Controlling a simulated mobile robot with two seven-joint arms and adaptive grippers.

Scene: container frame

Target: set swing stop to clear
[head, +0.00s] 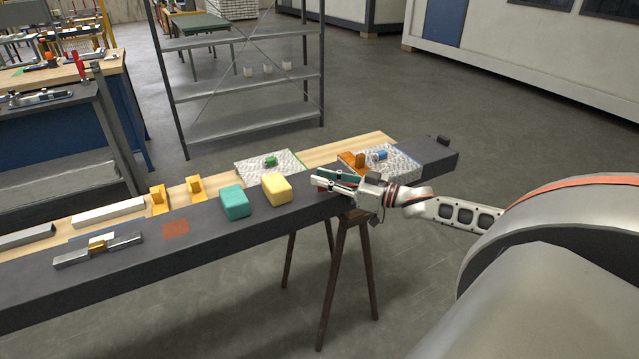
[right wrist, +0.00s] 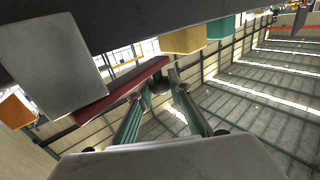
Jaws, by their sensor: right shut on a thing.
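My right gripper (head: 324,180) is at the dark beam, to the right of the yellow block. In the right wrist view, its fingertips (right wrist: 161,79) are shut around the end of a red bar, which I take to be the swing stop (right wrist: 122,90). The bar lies at a slant under the dark beam (right wrist: 235,8), beside a grey block (right wrist: 50,68). In the head view only a small red part of the bar (head: 318,184) shows beside the fingers. The exact contact is partly hidden. My left gripper is not in view.
The dark beam (head: 130,275) runs along the bench front on a wooden trestle (head: 338,260). On it are a teal block (head: 234,202), a yellow block (head: 276,190), an orange patch (head: 176,229) and a small slide (head: 97,250). A metal shelf (head: 250,118) stands behind.

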